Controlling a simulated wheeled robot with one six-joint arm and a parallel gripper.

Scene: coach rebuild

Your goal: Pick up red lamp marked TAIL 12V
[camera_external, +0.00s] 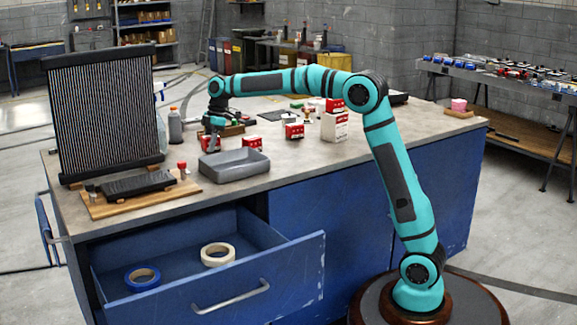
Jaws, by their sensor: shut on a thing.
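My gripper (213,138) points down over the bench just behind the grey tray. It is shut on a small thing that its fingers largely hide. A red and white piece (206,144) shows right at the fingers; its marking is too small to read, so I cannot tell whether it is the lamp marked TAIL 12V. Similar red pieces stand to the right: one behind the tray (252,142), one farther right (294,131), and one on a white box (334,105).
The blue drawer (265,282) is open, holding blue tape (142,278) and cream tape (218,254).

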